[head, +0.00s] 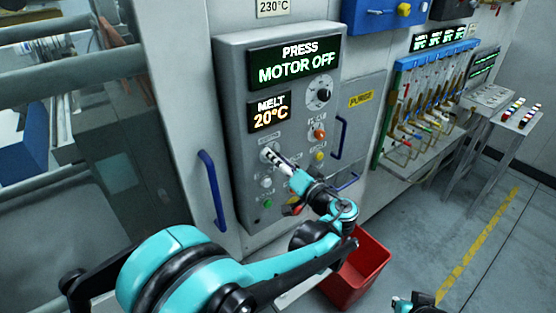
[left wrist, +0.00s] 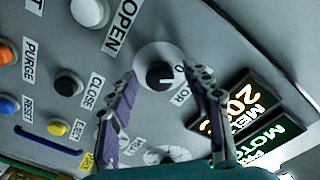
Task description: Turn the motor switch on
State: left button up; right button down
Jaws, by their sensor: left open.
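The motor switch is a black rotary knob (left wrist: 160,75) on a pale round plate, with a partly covered label ending in "OR" beside it. In the head view the upper display (head: 297,62) reads "PRESS MOTOR OFF". My left gripper (head: 270,154) is at the lower left of the grey control panel (head: 232,105), its fingers pointing at it and covering most of the switch. In the left wrist view the fingers of my left gripper (left wrist: 161,76) are apart, one on each side of the knob. I see gaps between fingers and knob; contact depth cannot be told.
A lower display (head: 270,112) reads "MELT 20°C". Other controls nearby include a large dial (head: 319,95), an orange button (head: 319,134), a yellow button (head: 319,156) and a green button (head: 267,203). A blue handle (head: 212,190) stands left; a red bin (head: 358,272) is below.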

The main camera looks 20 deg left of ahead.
pick_arm(q)
grip_shut()
jog(key=shift+m, duration=0.5)
jog(key=shift+m+g, duration=0.3)
jog(key=shift+m, duration=6)
